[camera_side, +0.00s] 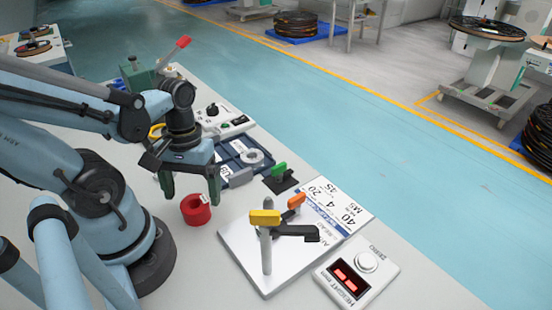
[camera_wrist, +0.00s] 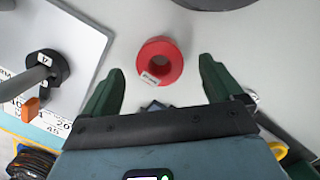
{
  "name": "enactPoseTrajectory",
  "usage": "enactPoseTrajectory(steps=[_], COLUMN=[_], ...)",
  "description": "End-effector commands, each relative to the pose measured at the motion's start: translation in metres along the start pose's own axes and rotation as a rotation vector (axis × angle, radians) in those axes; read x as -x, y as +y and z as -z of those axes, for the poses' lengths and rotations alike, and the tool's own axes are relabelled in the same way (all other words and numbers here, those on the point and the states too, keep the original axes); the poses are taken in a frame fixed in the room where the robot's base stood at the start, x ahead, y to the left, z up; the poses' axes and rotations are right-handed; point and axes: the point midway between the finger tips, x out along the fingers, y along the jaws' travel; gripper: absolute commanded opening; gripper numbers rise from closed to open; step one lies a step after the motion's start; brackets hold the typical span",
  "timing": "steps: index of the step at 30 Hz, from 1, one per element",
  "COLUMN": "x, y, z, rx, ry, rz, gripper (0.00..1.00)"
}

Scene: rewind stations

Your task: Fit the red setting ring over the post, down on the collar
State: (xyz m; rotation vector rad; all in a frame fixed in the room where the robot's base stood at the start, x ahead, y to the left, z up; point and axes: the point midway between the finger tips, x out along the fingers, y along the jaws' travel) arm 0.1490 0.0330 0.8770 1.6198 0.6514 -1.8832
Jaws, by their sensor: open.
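The red setting ring (camera_side: 196,209) lies flat on the pale bench with its hole up and a small white label on its side. It also shows in the wrist view (camera_wrist: 173,75). My gripper (camera_side: 190,199) is open and empty, its green fingers pointing down just behind and above the ring. In the wrist view the ring appears between the two fingertips (camera_wrist: 160,68), with clear space on both sides.
A height readout box (camera_side: 356,273) with red digits is right of the plate. A blue tray (camera_side: 229,151) with a grey ring and a black block with a green lever (camera_side: 280,174) stand behind. Bare bench lies between ring and plate.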

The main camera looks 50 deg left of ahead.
Motion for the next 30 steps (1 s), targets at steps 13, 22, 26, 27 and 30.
enactPoseTrajectory(steps=[13, 22, 26, 27, 30], x=[-0.027, -0.04, -0.042, -0.042, -0.042], y=[0.001, 0.001, 0.001, 0.001, 0.001], z=[0.003, 0.003, 0.002, 0.002, 0.002], rx=[0.0, 0.0, 0.0, 0.0, 0.0], ry=[0.0, 0.0, 0.0, 0.0, 0.0], rz=[0.0, 0.0, 0.0, 0.0, 0.0], gripper=[0.93, 0.93, 0.93, 0.93, 0.93])
